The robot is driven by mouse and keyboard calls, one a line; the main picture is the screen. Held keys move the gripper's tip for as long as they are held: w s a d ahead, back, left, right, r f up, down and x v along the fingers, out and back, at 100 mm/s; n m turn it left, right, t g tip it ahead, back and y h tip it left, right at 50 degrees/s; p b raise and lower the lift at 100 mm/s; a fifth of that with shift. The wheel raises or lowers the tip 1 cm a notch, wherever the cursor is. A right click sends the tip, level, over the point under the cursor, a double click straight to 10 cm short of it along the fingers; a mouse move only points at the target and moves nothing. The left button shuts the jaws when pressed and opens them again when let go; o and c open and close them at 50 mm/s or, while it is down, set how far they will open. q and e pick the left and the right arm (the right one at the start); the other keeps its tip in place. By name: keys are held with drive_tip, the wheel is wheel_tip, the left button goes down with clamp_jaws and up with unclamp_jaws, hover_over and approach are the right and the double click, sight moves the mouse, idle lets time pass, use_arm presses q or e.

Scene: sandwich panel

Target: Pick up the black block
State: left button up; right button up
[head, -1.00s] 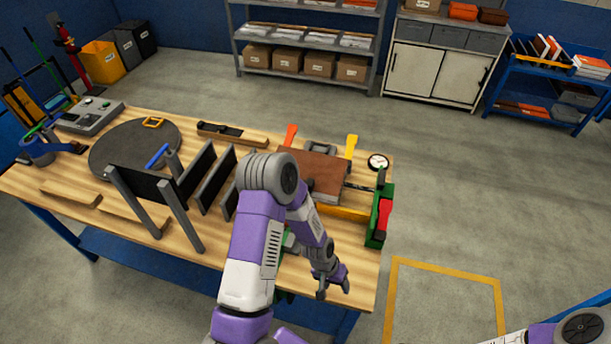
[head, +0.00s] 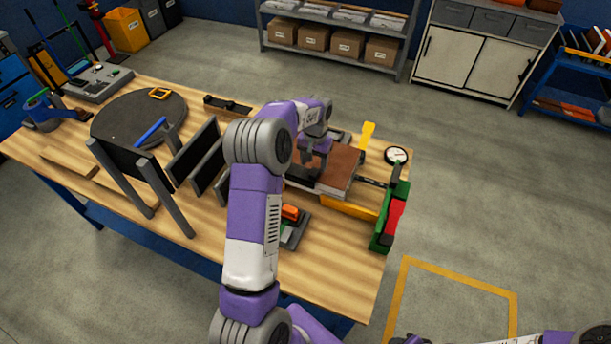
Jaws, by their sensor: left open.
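My left gripper (head: 312,166) hangs over the brown panel (head: 340,168) on the workbench, open and pointing down. A dark, flat patch (head: 300,181) shows just below its fingers at the left part of the panel; I cannot tell whether it is the black block or shadow. My own arm hides part of this area. A small black piece (head: 229,105) sits on a wooden base at the back of the bench, left of the gripper. Of my right arm only parts show at the bottom right edge; its gripper is not visible.
Upright black panels (head: 195,152) stand left of my arm. A green and red clamp (head: 392,217) and a round dial (head: 396,155) are at the bench's right end. A yellow handle (head: 367,134) rises behind the panel. The front right bench top (head: 335,258) is clear.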

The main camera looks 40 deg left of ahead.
sight(314, 173)
use_arm(q)
wheel_tip(314, 173, down, 4)
drive_tip(key=shift+s+d+f, duration=0.1)
drive_tip(key=shift+s+f, duration=0.05)
drive_tip(key=shift+c, duration=0.4)
clamp_jaws()
